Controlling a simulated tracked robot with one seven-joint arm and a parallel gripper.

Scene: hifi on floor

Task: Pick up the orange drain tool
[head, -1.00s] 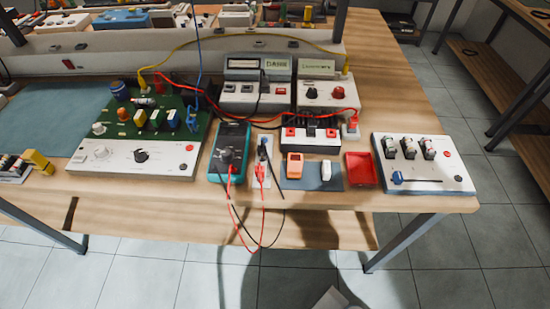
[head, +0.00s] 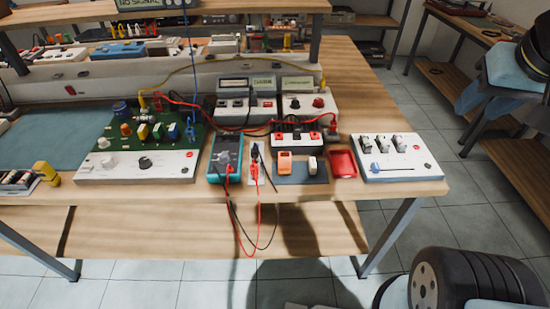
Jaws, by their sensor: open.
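A small orange block-shaped item (head: 285,162), the only clearly orange piece I can match to the drain tool, stands on a small blue-grey mat (head: 300,177) near the bench's front edge. A small white item (head: 312,165) stands just right of it on the same mat. The orange item is unobstructed in the head view, but its fine shape is too small to tell. My gripper's fingertips are not visible.
A red tray (head: 343,164) and a white panel with switches (head: 397,158) stand to the right. A teal multimeter (head: 225,157) with red and black leads hanging over the edge is to the left. A white-and-black terminal block (head: 296,136) stands behind the mat.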

